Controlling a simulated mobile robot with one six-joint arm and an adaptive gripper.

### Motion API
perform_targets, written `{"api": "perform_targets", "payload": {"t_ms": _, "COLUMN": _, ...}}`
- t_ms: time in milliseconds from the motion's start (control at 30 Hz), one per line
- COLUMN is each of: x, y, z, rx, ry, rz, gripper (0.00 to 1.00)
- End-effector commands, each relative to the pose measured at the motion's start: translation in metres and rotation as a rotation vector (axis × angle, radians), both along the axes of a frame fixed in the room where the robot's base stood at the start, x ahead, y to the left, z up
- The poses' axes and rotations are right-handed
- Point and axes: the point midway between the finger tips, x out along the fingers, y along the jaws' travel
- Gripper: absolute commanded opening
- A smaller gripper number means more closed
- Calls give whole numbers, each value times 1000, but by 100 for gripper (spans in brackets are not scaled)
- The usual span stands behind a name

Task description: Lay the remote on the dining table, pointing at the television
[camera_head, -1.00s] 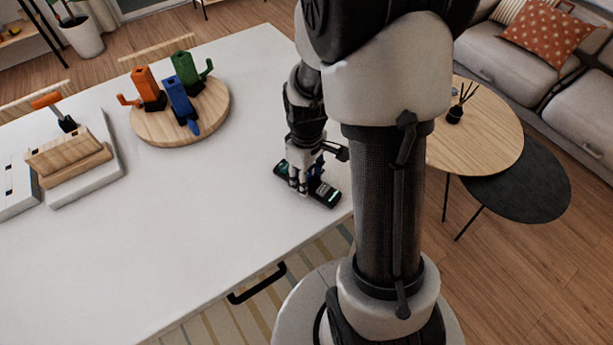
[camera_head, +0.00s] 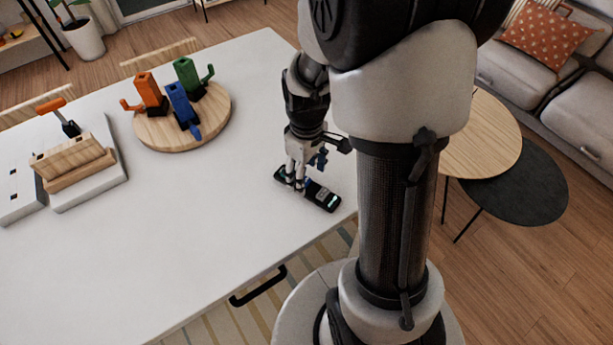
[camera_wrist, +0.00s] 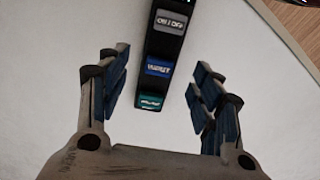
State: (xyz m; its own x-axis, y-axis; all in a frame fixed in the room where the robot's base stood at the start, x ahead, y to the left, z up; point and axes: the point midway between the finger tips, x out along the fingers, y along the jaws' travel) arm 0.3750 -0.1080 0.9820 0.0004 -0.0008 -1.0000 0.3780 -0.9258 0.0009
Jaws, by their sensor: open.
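The remote (camera_head: 322,196) is a dark bar with a light-green patch near one end. It lies on the white dining table (camera_head: 230,240) near the table's right edge. In the wrist view the remote (camera_wrist: 163,60) shows a grey on/off button, a blue button and a green button. My gripper (camera_head: 300,180) is just over the remote's far-left part, fingers pointing down. In the wrist view my gripper (camera_wrist: 160,95) is open, with its blue-padded fingers on either side of the remote and clear gaps between. No television shows in these views.
A round wooden board (camera_head: 218,122) holds orange, blue and green figures on the table. A wooden block on white slabs (camera_head: 105,185) stands at the left. A wooden side table (camera_head: 490,140), a dark low table (camera_head: 525,195) and a grey sofa (camera_head: 575,105) are at the right.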

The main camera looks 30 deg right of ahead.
Motion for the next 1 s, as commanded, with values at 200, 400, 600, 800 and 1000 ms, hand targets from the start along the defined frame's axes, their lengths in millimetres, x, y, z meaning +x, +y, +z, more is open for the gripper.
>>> {"api": "perform_targets", "payload": {"t_ms": 200, "x": 1, "y": 0, "z": 51, "rx": -2, "ry": -4, "rz": 0, "gripper": 60}}
{"api": "perform_targets", "payload": {"t_ms": 400, "x": 0, "y": 0, "z": 73, "rx": -1, "ry": -1, "rz": 0, "gripper": 60}}
{"api": "perform_targets", "payload": {"t_ms": 600, "x": -7, "y": 14, "z": 104, "rx": -12, "ry": -47, "rz": -34, "gripper": 60}}
{"api": "perform_targets", "payload": {"t_ms": 800, "x": -45, "y": 56, "z": 168, "rx": -17, "ry": -182, "rz": -154, "gripper": 60}}
{"api": "perform_targets", "payload": {"t_ms": 1000, "x": -97, "y": 90, "z": 206, "rx": 22, "ry": -316, "rz": -283, "gripper": 60}}
